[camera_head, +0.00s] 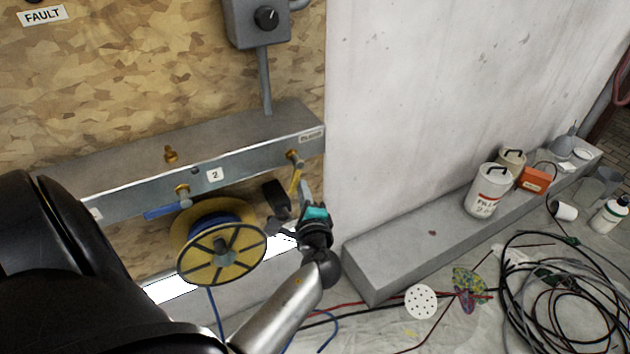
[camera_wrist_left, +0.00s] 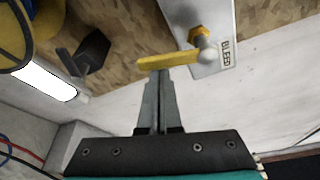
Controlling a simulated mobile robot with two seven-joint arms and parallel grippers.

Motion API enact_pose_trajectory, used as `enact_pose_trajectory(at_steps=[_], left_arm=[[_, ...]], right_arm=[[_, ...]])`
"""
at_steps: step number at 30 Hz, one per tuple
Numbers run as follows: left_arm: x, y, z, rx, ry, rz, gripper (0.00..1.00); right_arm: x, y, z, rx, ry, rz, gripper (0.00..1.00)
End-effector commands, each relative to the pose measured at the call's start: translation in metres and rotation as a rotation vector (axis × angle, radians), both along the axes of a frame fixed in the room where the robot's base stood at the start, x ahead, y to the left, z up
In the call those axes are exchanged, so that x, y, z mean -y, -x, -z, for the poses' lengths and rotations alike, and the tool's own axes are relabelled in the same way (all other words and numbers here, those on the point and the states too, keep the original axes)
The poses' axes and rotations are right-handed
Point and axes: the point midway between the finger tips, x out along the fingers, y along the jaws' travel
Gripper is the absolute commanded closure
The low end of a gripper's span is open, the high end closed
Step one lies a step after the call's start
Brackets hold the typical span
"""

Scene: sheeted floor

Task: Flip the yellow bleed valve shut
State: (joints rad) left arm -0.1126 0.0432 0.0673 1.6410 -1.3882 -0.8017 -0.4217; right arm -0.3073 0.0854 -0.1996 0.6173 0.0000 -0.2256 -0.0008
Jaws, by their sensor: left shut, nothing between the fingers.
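The yellow bleed valve (camera_head: 295,178) is at the right end of the grey metal manifold, by the BLEED label. Its lever hangs downward from the brass fitting in the head view. In the left wrist view, the yellow lever (camera_wrist_left: 168,60) runs left from its round pivot. My left gripper (camera_head: 304,188) is just beside the lever's lower part. Its fingers (camera_wrist_left: 158,75) are closed together and empty, with the tips at the lever's edge; I cannot tell whether they touch. My right gripper is not in view.
A blue-handled valve (camera_head: 166,211) and a yellow cable reel (camera_head: 222,252) are left of the lever. A black block (camera_head: 275,197) is close to the gripper. A concrete ledge (camera_head: 400,240) holds containers at right; coiled cables (camera_head: 560,290) lie on the floor.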

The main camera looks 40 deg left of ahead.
Motion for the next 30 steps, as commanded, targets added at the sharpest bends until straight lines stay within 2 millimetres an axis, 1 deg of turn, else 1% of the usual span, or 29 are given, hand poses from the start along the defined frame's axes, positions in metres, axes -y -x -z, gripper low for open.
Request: enact_pose_trajectory(at_steps=[1, 8, 15, 24, 30], left_arm=[[-0.002, 0.003, -0.007, -0.039, -0.016, -0.003, 1.0], [-0.006, 0.014, -0.011, -0.228, -0.095, -0.005, 1.0], [-0.011, 0.025, -0.018, -0.437, -0.183, -0.005, 1.0], [-0.015, 0.036, -0.028, -0.699, -0.291, -0.006, 1.0], [-0.017, 0.041, -0.035, -0.862, -0.359, -0.006, 1.0]], right_arm=[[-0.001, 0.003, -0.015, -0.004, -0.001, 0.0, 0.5], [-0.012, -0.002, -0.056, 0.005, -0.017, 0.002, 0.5], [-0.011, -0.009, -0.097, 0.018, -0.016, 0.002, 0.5], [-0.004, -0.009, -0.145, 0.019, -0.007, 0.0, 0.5], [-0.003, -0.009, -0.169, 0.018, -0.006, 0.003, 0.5]])
